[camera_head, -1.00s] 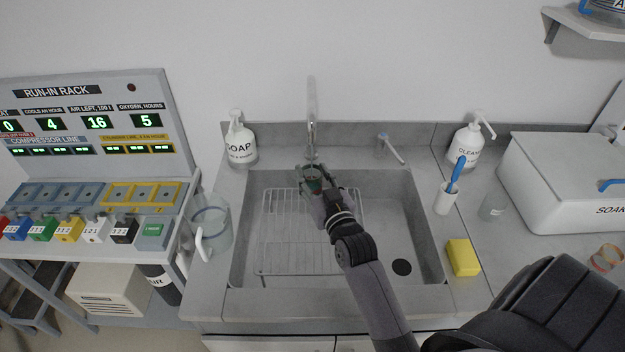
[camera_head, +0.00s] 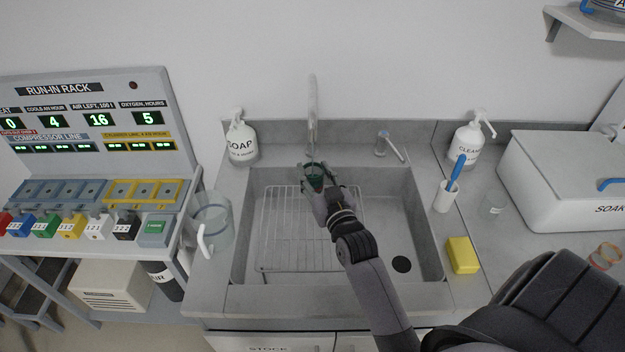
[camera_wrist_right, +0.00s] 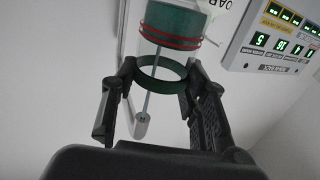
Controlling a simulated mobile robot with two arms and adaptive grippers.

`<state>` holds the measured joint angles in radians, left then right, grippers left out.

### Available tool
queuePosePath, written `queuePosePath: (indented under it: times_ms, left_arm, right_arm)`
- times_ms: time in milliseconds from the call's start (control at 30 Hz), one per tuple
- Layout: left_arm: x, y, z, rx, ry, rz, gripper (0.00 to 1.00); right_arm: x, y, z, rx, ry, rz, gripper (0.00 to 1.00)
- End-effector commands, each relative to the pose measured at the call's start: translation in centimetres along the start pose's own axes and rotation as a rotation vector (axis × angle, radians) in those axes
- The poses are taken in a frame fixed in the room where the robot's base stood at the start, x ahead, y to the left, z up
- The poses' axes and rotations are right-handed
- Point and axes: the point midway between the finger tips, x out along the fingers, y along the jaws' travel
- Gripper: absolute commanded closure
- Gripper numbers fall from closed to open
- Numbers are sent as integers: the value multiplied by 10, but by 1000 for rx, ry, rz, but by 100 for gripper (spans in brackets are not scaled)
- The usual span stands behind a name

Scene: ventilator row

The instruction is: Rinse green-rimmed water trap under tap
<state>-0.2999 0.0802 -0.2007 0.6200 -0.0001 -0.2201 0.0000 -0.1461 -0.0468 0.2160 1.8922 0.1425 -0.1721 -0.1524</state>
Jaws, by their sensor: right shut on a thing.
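The green-rimmed water trap (camera_head: 314,172) is in my right gripper (camera_head: 316,184), in the air over the sink, just below the end of the tap (camera_head: 312,130). In the right wrist view, the fingers of my right gripper (camera_wrist_right: 160,105) are on both sides of the trap's green rim (camera_wrist_right: 163,73). A green part with red bands shows above the rim there. I cannot tell whether water is running. The fingers hide part of the trap. My left gripper is out of view.
The sink (camera_head: 435,262) holds a wire rack (camera_head: 290,262). Around it stand a soap bottle (camera_head: 241,142), a clear jug (camera_head: 214,228), a small lever (camera_head: 390,146), a cleaner bottle (camera_head: 468,140), a brush cup (camera_head: 444,198) and a yellow sponge (camera_head: 462,256).

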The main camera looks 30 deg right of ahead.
Motion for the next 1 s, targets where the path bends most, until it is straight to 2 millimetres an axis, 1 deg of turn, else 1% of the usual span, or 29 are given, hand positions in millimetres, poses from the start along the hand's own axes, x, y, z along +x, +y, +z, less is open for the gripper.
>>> queuePosePath:
  times_ms: [233,333,1000]
  left_arm:
    - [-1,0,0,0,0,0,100]
    - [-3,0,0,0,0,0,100]
    - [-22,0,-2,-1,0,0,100]
  right_arm:
    - [0,-2,-1,-1,1,0,84]
    - [-4,-1,-1,-1,0,0,84]
    - [-56,2,-2,-1,0,-1,84]
